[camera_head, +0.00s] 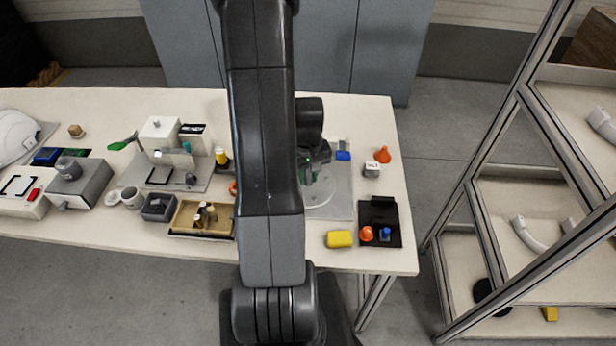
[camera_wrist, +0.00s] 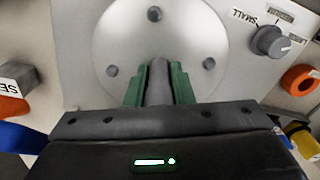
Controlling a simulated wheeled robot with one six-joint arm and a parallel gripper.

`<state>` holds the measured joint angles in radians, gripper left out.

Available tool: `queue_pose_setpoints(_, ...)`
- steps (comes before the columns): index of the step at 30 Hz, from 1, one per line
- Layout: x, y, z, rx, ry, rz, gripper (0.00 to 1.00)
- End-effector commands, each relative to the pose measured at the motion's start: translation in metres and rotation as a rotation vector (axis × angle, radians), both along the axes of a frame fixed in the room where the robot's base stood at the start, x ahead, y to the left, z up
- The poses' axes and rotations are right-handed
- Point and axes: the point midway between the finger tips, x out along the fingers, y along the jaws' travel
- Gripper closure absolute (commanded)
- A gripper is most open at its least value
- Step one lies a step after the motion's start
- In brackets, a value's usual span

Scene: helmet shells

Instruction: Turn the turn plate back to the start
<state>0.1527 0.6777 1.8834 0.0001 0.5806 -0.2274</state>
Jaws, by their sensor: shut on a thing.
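The turn plate (camera_wrist: 160,30) is a pale round disc with several small dark pegs near its rim, set on a light grey base. My gripper (camera_wrist: 158,75) is over the near part of the disc, its green fingers shut on an upright grey post (camera_wrist: 159,88). The post's lower end is hidden between the fingers. In the head view the turn plate (camera_head: 322,205) shows only in part, because my arm covers its left side. My gripper (camera_head: 308,174) is low over it there.
A grey knob (camera_wrist: 270,40) marked SMALL is right of the disc, with an orange ring (camera_wrist: 300,80) beyond. A shelf rack (camera_head: 520,95) stands right.

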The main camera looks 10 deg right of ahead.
Motion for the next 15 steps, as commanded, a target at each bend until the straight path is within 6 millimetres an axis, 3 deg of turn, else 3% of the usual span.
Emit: queue_pose_setpoints(15,0.0003,0.0005,-0.0005,-0.001,-0.001,0.259,1.00)
